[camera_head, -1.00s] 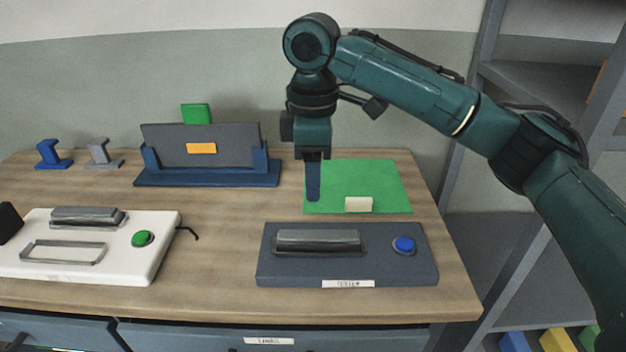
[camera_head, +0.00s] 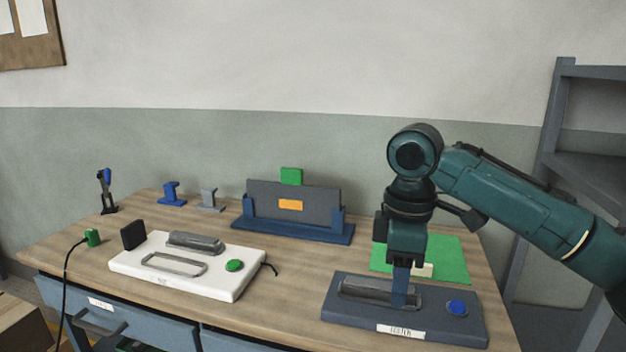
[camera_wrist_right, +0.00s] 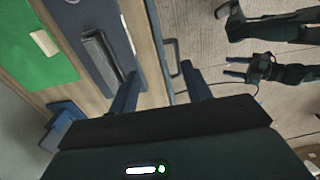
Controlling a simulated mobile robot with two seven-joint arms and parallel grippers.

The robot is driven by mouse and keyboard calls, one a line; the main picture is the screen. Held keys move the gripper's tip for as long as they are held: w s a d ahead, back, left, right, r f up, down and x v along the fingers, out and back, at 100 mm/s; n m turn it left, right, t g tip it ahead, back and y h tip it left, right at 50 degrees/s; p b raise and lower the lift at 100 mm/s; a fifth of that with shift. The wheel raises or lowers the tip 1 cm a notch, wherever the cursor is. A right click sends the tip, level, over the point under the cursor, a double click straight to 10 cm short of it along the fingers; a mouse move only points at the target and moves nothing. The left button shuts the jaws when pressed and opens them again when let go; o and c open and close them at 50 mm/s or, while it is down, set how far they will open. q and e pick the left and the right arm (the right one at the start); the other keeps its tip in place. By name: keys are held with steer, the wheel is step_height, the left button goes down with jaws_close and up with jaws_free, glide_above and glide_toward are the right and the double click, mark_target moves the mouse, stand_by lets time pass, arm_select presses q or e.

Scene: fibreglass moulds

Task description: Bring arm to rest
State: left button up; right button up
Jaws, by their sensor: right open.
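My right arm comes in from the right in the head view. Its gripper (camera_head: 404,300) points down and overlaps the dark grey box with a handle (camera_head: 345,325); I cannot tell whether it touches it. In the right wrist view this gripper (camera_wrist_right: 160,90) shows two fingers wide apart with nothing held between them. The box (camera_wrist_right: 75,12) lies to the left there. My left arm is outside the head view. A small dark gripper with blue fingers (camera_wrist_right: 238,68), probably my left one, shows over the floor in the right wrist view.
Near my right gripper lie a green mat (camera_head: 455,258) with a cream block (camera_head: 424,270). Left are a white box (camera_head: 205,285), a blue stand (camera_head: 290,229) holding a grey panel, and small blue and grey brackets. A grey shelf (camera_head: 548,150) stands at the right.

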steer(key=s+a+f+m+t+y+p, duration=0.2)
steer(key=a+f+y, duration=0.3)
steer(key=f, duration=0.5)
steer(key=s+a+f+m+t+y+p, duration=0.1)
steer(key=s+a+f+m+t+y, duration=0.15)
steer(key=a+f, duration=0.65)
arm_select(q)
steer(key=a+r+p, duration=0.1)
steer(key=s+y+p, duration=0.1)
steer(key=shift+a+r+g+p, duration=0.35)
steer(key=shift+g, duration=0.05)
arm_select(e)
steer(key=s+d+f+m+t+h, duration=0.2)
steer(key=s+d+f+m+t, duration=0.1)
steer(key=s+d+f, duration=0.2)
steer(key=s+d+f+m+t+h, duration=0.2)
steer(key=s+d+f+m+t, duration=0.1)
steer(key=s+d, duration=0.6)
steer(key=shift+s+d+f+m, duration=0.35)
steer(key=shift+d+f+m, duration=0.35)
steer(key=shift+f, duration=0.15)
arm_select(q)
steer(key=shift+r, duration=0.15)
